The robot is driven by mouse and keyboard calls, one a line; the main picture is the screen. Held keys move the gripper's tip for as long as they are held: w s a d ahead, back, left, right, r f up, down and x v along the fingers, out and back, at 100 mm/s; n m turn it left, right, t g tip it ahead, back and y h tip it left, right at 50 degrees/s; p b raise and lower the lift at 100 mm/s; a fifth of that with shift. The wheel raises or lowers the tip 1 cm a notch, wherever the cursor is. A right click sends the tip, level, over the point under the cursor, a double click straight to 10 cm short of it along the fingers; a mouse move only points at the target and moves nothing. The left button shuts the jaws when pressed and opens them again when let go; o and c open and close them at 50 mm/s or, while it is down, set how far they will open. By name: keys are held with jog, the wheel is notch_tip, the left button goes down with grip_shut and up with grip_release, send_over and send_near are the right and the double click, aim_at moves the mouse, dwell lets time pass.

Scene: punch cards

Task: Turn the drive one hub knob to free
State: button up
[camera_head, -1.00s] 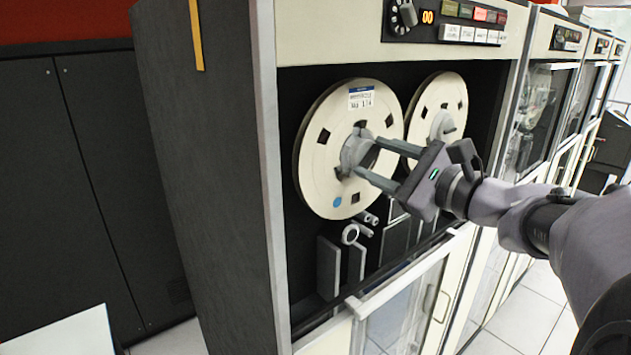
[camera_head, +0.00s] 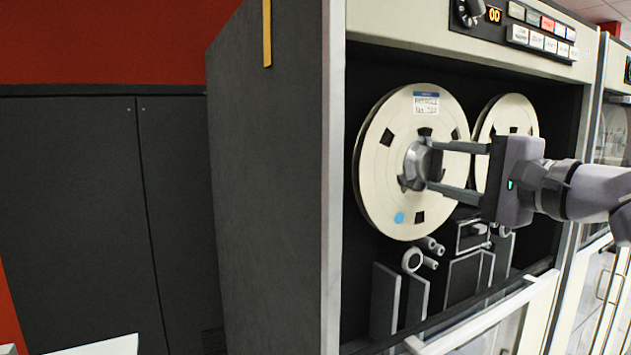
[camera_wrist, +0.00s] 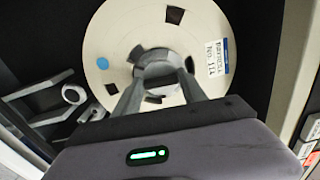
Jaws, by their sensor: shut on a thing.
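The left tape reel (camera_head: 378,185) is cream, with a white and blue label near its top and a blue dot at its lower left. Its grey hub knob (camera_head: 416,165) sits at the reel's centre. My gripper (camera_head: 431,163) reaches in from the right, with its two long fingers at the knob, one above the other. It is shut on the knob. In the wrist view the knob (camera_wrist: 158,70) shows between the fingers, which partly hide it, and the label lies to the right. Any free or lock marking on the knob is too small to tell.
A second reel (camera_head: 511,116) is behind my gripper, to the right. Rollers and guides (camera_head: 412,260) are below the reels. A door frame with a pale top rail (camera_head: 485,318) stands in front, lower down. A control panel (camera_head: 520,27) is above.

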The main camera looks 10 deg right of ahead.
jog(key=shift+n+b, duration=0.35)
jog(key=shift+n, duration=0.05)
jog(key=o, duration=1.4)
jog(key=shift+c, duration=0.2)
jog(key=shift+s, duration=0.1)
jog(key=p+v, duration=0.2)
jog(key=v, duration=1.5)
jog(key=shift+s, duration=0.15)
